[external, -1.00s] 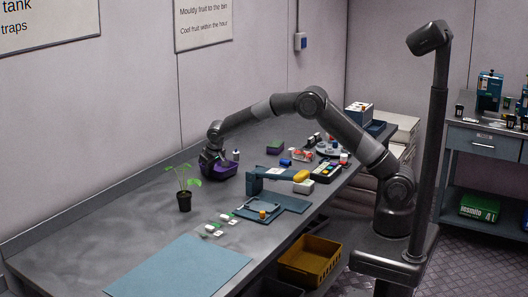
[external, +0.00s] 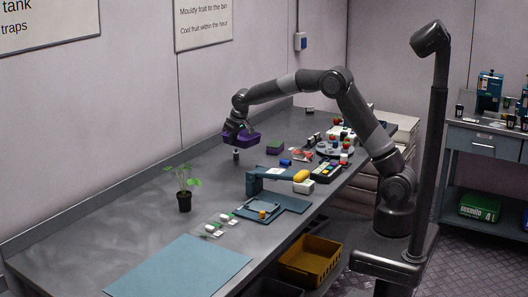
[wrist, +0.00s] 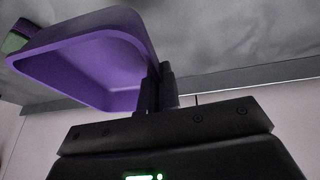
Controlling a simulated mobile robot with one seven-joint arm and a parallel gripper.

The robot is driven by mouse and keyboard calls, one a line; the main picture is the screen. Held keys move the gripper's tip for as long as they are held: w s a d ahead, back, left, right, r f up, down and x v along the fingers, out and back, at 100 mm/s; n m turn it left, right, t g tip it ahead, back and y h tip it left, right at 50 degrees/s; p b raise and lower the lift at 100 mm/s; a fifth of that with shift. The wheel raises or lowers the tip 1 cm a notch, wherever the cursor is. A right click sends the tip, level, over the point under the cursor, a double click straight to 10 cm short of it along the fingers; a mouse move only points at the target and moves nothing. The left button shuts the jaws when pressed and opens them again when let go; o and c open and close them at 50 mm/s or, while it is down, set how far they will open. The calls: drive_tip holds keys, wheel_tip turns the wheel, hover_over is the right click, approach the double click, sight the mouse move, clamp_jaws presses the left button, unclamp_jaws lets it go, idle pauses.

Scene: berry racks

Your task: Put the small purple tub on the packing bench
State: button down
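The purple tub (external: 243,140) hangs in the air above the far part of the long grey bench (external: 125,222). My gripper (external: 235,132) is shut on its rim. In the wrist view the open, empty inside of the tub (wrist: 85,68) faces the camera, tilted, with the gripper fingers (wrist: 157,88) on its right wall. A second purple piece with a green top (external: 275,147) sits on the bench just right of the held tub. It also shows at the upper left of the wrist view (wrist: 16,38).
A blue scale-like device (external: 262,180), a colored-button panel (external: 327,170) and a round tray of small items (external: 335,149) crowd the middle and far bench. A blue mat (external: 180,268) lies clear in front. A small bottle (external: 236,154) stands below the tub.

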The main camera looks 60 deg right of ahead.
drive_tip(key=s+a+n+y, duration=0.2)
drive_tip(key=a+n, duration=0.2)
drive_tip(key=a, duration=1.3)
drive_tip(key=n+g+y, duration=0.1)
drive_tip(key=n+y, duration=0.3)
drive_tip(key=n, duration=0.7)
hover_over(190, 273)
drive_tip(key=d, duration=0.2)
drive_tip(key=f, duration=0.6)
drive_tip(key=shift+s+a+f, duration=0.25)
drive_tip(key=shift+s+f, duration=0.05)
drive_tip(key=shift+s, duration=0.1)
drive_tip(key=shift+a+f, duration=0.1)
drive_tip(key=shift+a, duration=0.05)
drive_tip(key=shift+f, duration=1.95)
drive_tip(key=shift+f, duration=0.15)
